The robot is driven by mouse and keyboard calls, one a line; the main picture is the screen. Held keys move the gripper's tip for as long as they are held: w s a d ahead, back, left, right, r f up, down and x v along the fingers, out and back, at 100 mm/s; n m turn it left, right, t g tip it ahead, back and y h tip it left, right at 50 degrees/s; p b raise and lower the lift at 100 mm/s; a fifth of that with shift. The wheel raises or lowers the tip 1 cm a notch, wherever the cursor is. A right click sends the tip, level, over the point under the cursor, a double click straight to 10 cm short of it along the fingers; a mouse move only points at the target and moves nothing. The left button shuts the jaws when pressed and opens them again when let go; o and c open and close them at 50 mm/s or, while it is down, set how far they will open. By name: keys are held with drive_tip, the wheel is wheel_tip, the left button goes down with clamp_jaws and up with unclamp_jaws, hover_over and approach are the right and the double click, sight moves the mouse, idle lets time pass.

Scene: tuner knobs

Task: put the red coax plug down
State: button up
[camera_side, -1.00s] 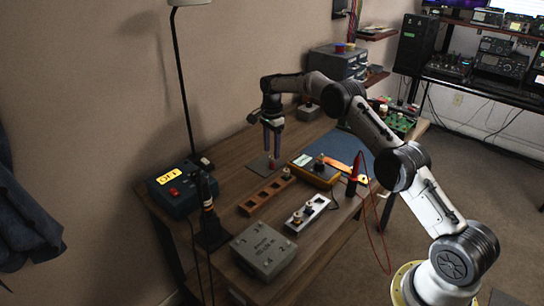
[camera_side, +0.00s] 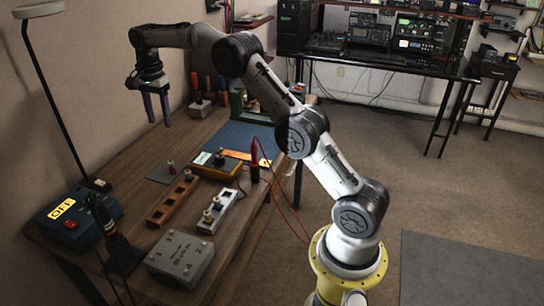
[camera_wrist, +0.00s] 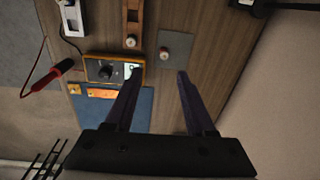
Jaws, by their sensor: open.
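The red coax plug (camera_side: 171,166) stands on a small grey pad (camera_side: 159,176) on the wooden bench. In the wrist view the plug (camera_wrist: 164,53) shows near the edge of the pad (camera_wrist: 178,44), beyond my fingertips. My gripper (camera_side: 158,123) is open and empty, high above the bench and clear of the plug. Its two dark fingers are spread apart in the wrist view (camera_wrist: 158,74), with only bare bench showing between them.
A yellow meter (camera_side: 216,168), an orange-brown block (camera_side: 173,199) and a white rail with plugs (camera_side: 216,212) lie near the pad. A grey box (camera_side: 180,259) sits in front. A red probe (camera_side: 254,153) stands at the bench's right edge.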

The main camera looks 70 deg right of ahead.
drive_tip(key=s+a+r+n+t, duration=0.1)
drive_tip(key=s+a+r+n, duration=0.25)
drive_tip(key=s, duration=0.35)
drive_tip(key=s+a+r+n+t, duration=0.1)
drive_tip(key=s+a+r+n, duration=0.2)
drive_tip(key=s+r, duration=0.25)
drive_tip(key=s+a+r+n+t, duration=0.1)
drive_tip(key=s+a+r+n, duration=0.25)
drive_tip(key=s, duration=0.45)
drive_tip(key=s+a+f+n+t, duration=0.1)
drive_tip(key=s+a+f+n, duration=0.1)
drive_tip(key=s, duration=0.8)
drive_tip(key=s+a+f+n, duration=0.2)
drive_tip(key=s+f+n, duration=0.3)
drive_tip(key=s, duration=0.5)
drive_tip(key=shift+s+f+n+t, duration=0.15)
drive_tip(key=shift+f+n+t, duration=0.15)
drive_tip(key=shift+f+t, duration=0.1)
